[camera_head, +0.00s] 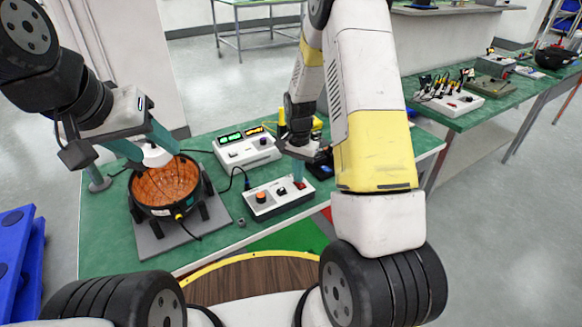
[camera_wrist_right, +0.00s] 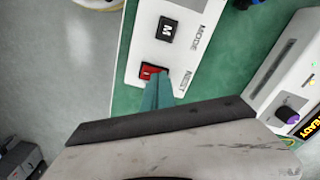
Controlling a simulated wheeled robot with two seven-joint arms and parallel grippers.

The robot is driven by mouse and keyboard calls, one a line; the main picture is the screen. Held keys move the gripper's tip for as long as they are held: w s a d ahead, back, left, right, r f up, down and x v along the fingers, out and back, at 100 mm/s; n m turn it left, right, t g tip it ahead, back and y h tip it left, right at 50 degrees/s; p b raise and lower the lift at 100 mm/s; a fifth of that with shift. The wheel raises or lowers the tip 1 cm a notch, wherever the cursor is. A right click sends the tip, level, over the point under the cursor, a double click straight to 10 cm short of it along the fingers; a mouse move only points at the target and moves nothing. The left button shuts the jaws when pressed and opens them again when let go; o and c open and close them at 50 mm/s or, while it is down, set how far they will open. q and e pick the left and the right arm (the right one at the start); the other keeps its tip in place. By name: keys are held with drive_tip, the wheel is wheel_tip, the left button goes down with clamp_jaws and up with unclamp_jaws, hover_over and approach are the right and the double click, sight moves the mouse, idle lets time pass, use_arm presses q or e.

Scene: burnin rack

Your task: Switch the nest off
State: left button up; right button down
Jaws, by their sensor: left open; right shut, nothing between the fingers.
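The nest (camera_head: 166,186) is a black round bowl with an orange-brown inside, on a grey plate. A white control box (camera_head: 262,208) stands to its right. In the right wrist view the box carries a red rocker switch (camera_wrist_right: 152,71) beside the NEST label and a black MODE switch (camera_wrist_right: 167,29). My right gripper (camera_head: 298,181) is shut and empty, its teal fingertips (camera_wrist_right: 158,84) at the red switch's edge; I cannot tell if they touch it. They hide part of the switch. My left gripper (camera_head: 148,146) is open above the bowl, around a white piece (camera_head: 157,156).
A white instrument (camera_head: 247,151) with green and amber displays stands behind the control box. Cables run over the green table (camera_head: 112,235). Yellow and black items stand behind my right gripper. A second green bench (camera_head: 480,115) with equipment is at the right.

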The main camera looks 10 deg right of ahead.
wheel_tip(320, 180, up, 7)
idle(0.7)
idle(0.3)
drive_tip(key=s+r+n+t, duration=0.2)
drive_tip(key=s+r, duration=0.2)
drive_tip(key=r, duration=0.6)
drive_tip(key=s+a+r+n+t+y, duration=0.1)
drive_tip(key=s+r+n+t, duration=0.1)
drive_tip(key=s+r, duration=0.5)
drive_tip(key=s+a+r+n+t+y, duration=0.1)
drive_tip(key=s+r+n, duration=0.3)
drive_tip(key=s, duration=0.9)
wheel_tip(320, 180, up, 3)
drive_tip(key=shift+s+r+n+t, duration=0.15)
drive_tip(key=shift+n+t, duration=0.15)
drive_tip(key=shift+t, duration=0.3)
drive_tip(key=shift+a, duration=0.1)
